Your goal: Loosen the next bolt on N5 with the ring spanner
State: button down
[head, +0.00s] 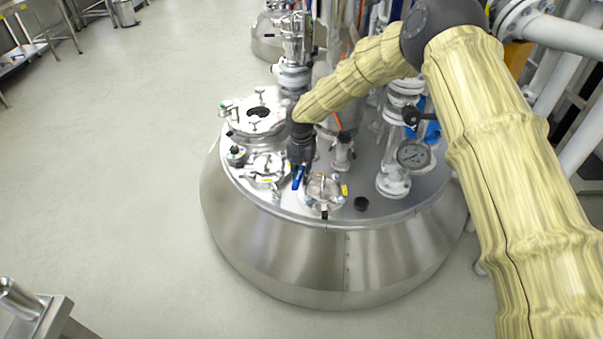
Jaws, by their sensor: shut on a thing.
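My gripper (301,164) points down over the front of the steel reactor lid, between two small flanged nozzles. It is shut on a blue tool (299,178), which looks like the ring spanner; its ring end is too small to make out. The left nozzle (267,166) and the right nozzle (323,190) each have a round cover and a yellow tag. I cannot read the tags, so I cannot tell which is N5. Single bolts are too small to make out. Whether the tool touches a bolt is not clear.
A pressure gauge (412,154) on white piping stands at the right, and a tall valve stack (292,70) behind.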

jog(key=shift+d+f+n+b, duration=0.15)
jog(key=shift+f+b, duration=0.25)
jog(key=shift+f, duration=0.1)
jog(key=shift+d+f+n+b, duration=0.15)
jog(key=shift+f+b, duration=0.2)
jog(key=shift+f, duration=0.1)
jog(key=shift+d+n+b, duration=0.3)
jog(key=shift+d+n, duration=0.2)
jog(key=shift+n, duration=0.1)
jog(key=shift+d+r+n+p, duration=0.2)
jog(key=shift+n+p, duration=0.1)
jog(key=shift+n, duration=0.1)
jog(key=shift+d+n+p, duration=0.7)
jog(key=shift+n+p, duration=0.3)
jog(key=shift+p, duration=0.1)
jog(key=shift+w+d+n+p, duration=0.2)
jog(key=shift+d+n+p, duration=0.25)
jog(key=shift+n, duration=0.15)
jog(key=shift+w+d+n+p, duration=0.15)
jog(key=shift+d+n+p, duration=0.3)
jog(key=shift+n, duration=0.15)
jog(key=shift+w+d+f+n+p, duration=0.1)
jog(key=shift+w+d+n+p, duration=0.15)
jog(key=shift+n, duration=0.25)
jog(key=shift+w+d+n+p, duration=0.1)
jog(key=shift+d+n, duration=0.2)
jog(key=shift+n, duration=0.2)
